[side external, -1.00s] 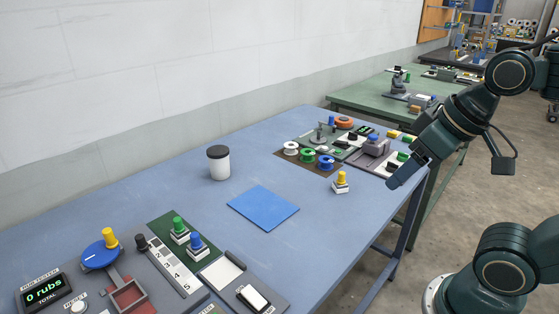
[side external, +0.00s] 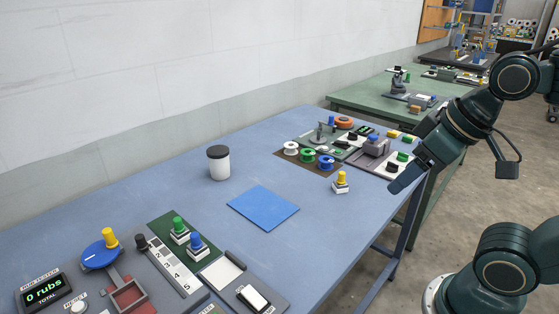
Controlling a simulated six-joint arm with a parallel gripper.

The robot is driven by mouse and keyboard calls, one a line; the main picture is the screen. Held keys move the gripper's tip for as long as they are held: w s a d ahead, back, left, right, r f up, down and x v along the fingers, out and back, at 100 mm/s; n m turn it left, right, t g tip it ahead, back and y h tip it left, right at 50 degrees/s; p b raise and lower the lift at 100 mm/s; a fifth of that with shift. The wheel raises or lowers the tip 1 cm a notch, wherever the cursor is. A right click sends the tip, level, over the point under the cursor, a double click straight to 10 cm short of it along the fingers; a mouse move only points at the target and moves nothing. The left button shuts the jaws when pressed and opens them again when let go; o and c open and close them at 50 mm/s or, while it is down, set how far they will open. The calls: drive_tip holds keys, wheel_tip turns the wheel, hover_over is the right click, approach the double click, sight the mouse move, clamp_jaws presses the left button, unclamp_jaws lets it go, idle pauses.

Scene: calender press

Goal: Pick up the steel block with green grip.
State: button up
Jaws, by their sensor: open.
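The steel block with green grip (side external: 179,230) stands upright on a dark green pad (side external: 168,239) at the front left of the blue table. A similar block with a blue grip (side external: 196,246) stands close beside it on the right. A third block with a yellow grip (side external: 341,183) stands alone near the table's right edge. My gripper (side external: 398,186) is over the right edge of the table, far to the right of the green-grip block. It holds nothing that I can see, and its fingers are seen from the side.
A rub tester (side external: 45,291) reading "0 rubs" is at the front left. A blue mat (side external: 263,207) and a white jar with black lid (side external: 219,163) are mid-table. Several spools (side external: 308,156) and devices stand at the back right. The table around the mat is clear.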

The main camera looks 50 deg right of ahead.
drive_tip(key=w+a+r+m+g+y, duration=0.1)
drive_tip(key=w+a+r+m, duration=0.15)
drive_tip(key=w, duration=0.45)
drive_tip(key=w+a+r+m+g, duration=0.1)
drive_tip(key=w+a+r+m, duration=0.15)
drive_tip(key=w, duration=0.45)
drive_tip(key=m+g, duration=0.4)
drive_tip(key=m, duration=0.9)
hover_over(177, 219)
drive_tip(key=f, duration=2.1)
drive_tip(key=shift+d+f, duration=0.3)
drive_tip(key=shift+d, duration=0.05)
drive_tip(key=shift+a+f, duration=0.1)
drive_tip(key=shift+f, duration=0.2)
drive_tip(key=shift+a+f, duration=0.2)
drive_tip(key=shift+f, duration=1.65)
drive_tip(key=shift+a+f, duration=0.2)
drive_tip(key=shift+f, duration=1.65)
